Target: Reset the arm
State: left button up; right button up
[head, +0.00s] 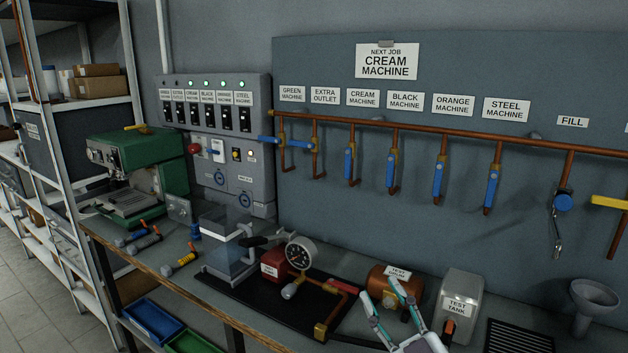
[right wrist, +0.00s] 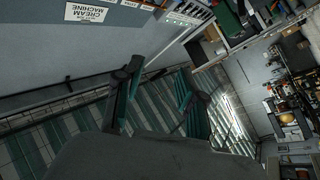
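My right gripper (head: 382,292) is at the bottom of the head view, right of centre, in front of the brown test cylinder (head: 385,284). Its two teal-sided fingers stand apart with nothing visible between them. The right wrist view also shows the fingers of this gripper (right wrist: 158,75) spread, with striped floor beyond them. The arm behind the gripper is mostly cut off by the frame. My left gripper and arm are not in view.
A copper pipe (head: 420,131) with several blue-handled valves runs along the wall. A yellow-handled valve (head: 609,202) is at far right.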

jog(key=s+d+f+m+g+h, duration=0.3)
jog(key=d+f+m+h, duration=0.1)
jog(key=f, duration=0.5)
jog(key=s+d+f+m+g+h, duration=0.2)
jog(key=d+f+m+g+h, duration=0.15)
jog(key=f, duration=0.55)
jog(key=s+d+f+g, duration=0.1)
jog(key=s+f+g, duration=0.5)
jog(key=s, duration=0.4)
jog(key=s+d+f+g, duration=0.1)
jog(key=s+f+g, duration=0.3)
jog(key=s+f, duration=0.5)
notch_tip(320, 180, down, 24)
jog(key=s+g, duration=0.2)
jog(key=s+d+f+h, duration=0.1)
jog(key=s+d+f, duration=0.2)
jog(key=s+f, duration=1.4)
jog(key=shift+g, duration=0.45)
